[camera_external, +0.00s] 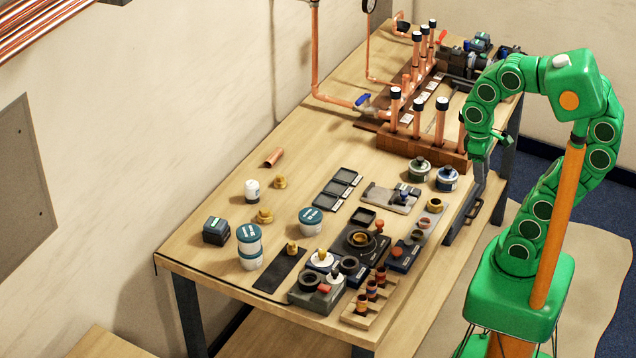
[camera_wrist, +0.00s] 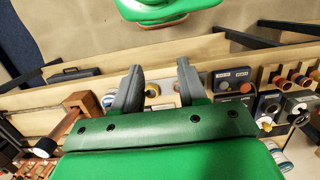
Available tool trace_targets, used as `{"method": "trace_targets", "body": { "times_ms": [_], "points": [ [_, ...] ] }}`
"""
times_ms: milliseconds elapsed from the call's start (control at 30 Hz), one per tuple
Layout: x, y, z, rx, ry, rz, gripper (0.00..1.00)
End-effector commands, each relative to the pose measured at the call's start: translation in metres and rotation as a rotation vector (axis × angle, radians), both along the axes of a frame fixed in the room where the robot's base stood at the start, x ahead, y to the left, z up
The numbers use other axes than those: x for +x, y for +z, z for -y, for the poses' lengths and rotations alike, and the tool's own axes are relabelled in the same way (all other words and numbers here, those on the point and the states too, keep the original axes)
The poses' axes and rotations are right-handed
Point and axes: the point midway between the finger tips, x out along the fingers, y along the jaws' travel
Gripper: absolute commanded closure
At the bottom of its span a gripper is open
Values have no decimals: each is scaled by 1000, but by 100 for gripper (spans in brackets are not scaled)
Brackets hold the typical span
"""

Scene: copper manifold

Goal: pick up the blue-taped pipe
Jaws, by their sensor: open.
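Several short copper pipe pieces (camera_external: 371,288) stand in a small wooden rack (camera_external: 352,318) at the table's near front corner. Some carry dark or coloured bands, but I cannot tell surely which one has blue tape. The rack's pieces (camera_wrist: 304,80) also show at the right of the wrist view. My gripper (camera_wrist: 158,72) is open, with nothing between its two grey fingers. In the external view my gripper (camera_external: 480,172) hangs near the table's front edge, right of the tins and well away from the rack.
A wooden block (camera_external: 425,148) with upright copper pipes with dark caps stands near my gripper. Two round tins (camera_external: 446,178) sit beside it. Fittings, dark trays (camera_external: 334,193) and white-blue tubs (camera_external: 311,220) crowd the near half. A loose copper pipe (camera_external: 274,157) lies by the wall, with bare tabletop around it.

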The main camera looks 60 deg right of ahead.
Motion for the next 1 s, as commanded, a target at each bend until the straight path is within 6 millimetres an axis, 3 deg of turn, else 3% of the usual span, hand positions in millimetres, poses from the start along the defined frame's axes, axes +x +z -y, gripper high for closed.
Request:
{"method": "trace_targets", "body": {
  "times_ms": [367,567,767,1000],
  "points": [
    [36,2,-36,85,89,111,58],
    [63,6,-71,164,156,204,58],
    [101,20,-130,292,244,349,58],
    [143,58,-223,502,325,562,58]
  ]
}}
